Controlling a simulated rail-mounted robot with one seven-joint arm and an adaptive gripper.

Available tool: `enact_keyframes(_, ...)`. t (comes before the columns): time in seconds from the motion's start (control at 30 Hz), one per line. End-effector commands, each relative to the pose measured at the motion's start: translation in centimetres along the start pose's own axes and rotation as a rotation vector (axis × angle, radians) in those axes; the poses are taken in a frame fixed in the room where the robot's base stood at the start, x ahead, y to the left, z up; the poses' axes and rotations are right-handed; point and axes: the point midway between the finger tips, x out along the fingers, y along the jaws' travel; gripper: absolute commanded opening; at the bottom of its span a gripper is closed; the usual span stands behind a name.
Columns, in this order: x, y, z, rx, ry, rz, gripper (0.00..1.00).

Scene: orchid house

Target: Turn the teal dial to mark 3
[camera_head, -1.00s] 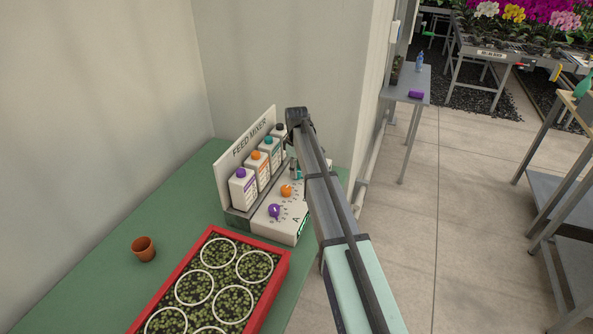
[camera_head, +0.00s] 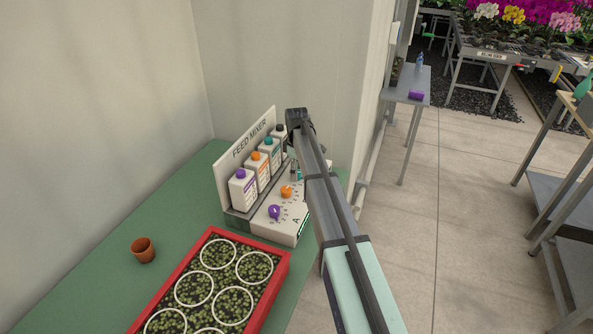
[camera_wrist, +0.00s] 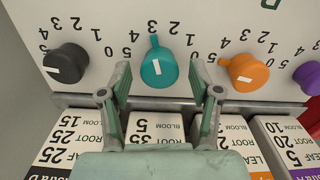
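The teal dial (camera_wrist: 158,68) sits on the white sloped panel of the feed mixer (camera_head: 272,222). My gripper (camera_wrist: 161,68) is open, with one finger on each side of the teal dial and a visible gap to each. In the head view my gripper (camera_head: 293,172) and arm cover most of the teal dial.
A black dial (camera_wrist: 66,63) and an orange dial (camera_wrist: 248,73) flank the teal one; a purple dial (camera_head: 275,212) is farther along. Several labelled bottles (camera_head: 243,190) stand behind the panel. A red tray (camera_head: 281,272) of seedlings and a small terracotta pot (camera_head: 143,250) are on the green bench.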

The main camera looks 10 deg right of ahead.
Motion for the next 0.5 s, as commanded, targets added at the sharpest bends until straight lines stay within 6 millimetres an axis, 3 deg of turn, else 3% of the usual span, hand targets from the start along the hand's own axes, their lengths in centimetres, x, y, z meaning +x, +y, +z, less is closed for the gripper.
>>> enact_keyframes(0.33, -0.3, 0.1, 0.0, 0.001, 0.001, 0.002, 0.66)
enact_keyframes(0.5, -2.1, 0.1, 0.0, 0.001, 0.001, 0.002, 0.66)
